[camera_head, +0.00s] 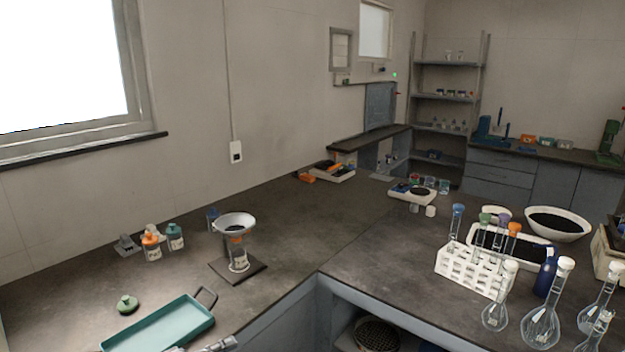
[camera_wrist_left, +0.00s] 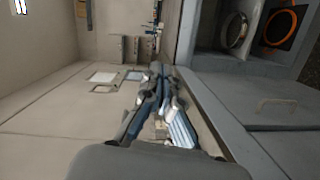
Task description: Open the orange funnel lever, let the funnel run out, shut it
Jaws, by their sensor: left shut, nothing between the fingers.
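A pale labelled container (camera_head: 239,262) stands beneath the funnel. My left gripper (camera_head: 222,344) is at the bottom edge of the head view, in front of the funnel and apart from it, shut and empty. Its fingers (camera_wrist_left: 158,105) also show in the left wrist view. My right gripper is out of view.
A teal tray (camera_head: 160,328) with a dark handle lies near my left gripper, with a green-lidded item (camera_head: 127,304) behind it. Several small bottles (camera_head: 174,238) stand left of the funnel. A white tube rack (camera_head: 472,272) and flasks (camera_head: 541,325) stand right. The bench between is clear.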

